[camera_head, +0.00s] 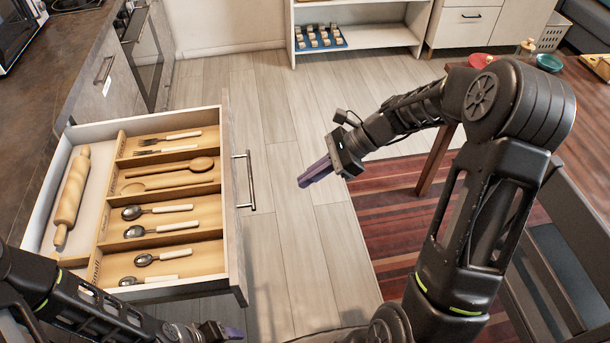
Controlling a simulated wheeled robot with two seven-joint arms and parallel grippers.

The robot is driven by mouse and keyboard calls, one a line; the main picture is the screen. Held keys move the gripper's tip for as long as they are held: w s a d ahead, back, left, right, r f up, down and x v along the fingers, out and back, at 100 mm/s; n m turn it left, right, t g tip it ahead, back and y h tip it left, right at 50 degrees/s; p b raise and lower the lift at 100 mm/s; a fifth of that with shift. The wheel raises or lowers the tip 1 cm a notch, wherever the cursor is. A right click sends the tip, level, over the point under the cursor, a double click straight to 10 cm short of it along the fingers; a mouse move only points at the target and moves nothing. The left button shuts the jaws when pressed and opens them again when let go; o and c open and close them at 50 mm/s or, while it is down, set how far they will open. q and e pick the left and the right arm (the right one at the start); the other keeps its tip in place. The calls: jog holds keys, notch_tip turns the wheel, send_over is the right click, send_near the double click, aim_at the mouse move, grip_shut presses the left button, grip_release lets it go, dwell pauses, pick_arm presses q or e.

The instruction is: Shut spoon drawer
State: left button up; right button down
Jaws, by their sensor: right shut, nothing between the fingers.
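The spoon drawer (233,200) stands pulled out from the counter at the left. Its wooden insert holds forks at the back, wooden spoons (172,175) in the middle and metal spoons (160,209) toward the front. A rolling pin (71,197) lies along its left side. The bar handle (245,181) is on the drawer's right-hand front face. My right gripper (306,182) is shut and empty, in the air to the right of the handle and apart from it. My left gripper (234,333) is at the bottom edge, below the drawer's near corner; its finger opening is unclear.
The counter (50,75) runs along the left, with an oven (150,55) behind the drawer. A white shelf (355,37) stands at the back. A table (590,95) and a striped rug (395,205) are at the right. Bare floor lies right of the drawer.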

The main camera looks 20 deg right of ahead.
jog(key=w+a+f, duration=0.2)
jog(key=a+f, duration=0.2)
jog(key=a, duration=0.5)
jog(key=shift+w+a+f+p, duration=0.15)
jog(key=shift+w+a+p, duration=0.1)
jog(key=shift+p, duration=0.1)
jog(key=shift+a, duration=0.1)
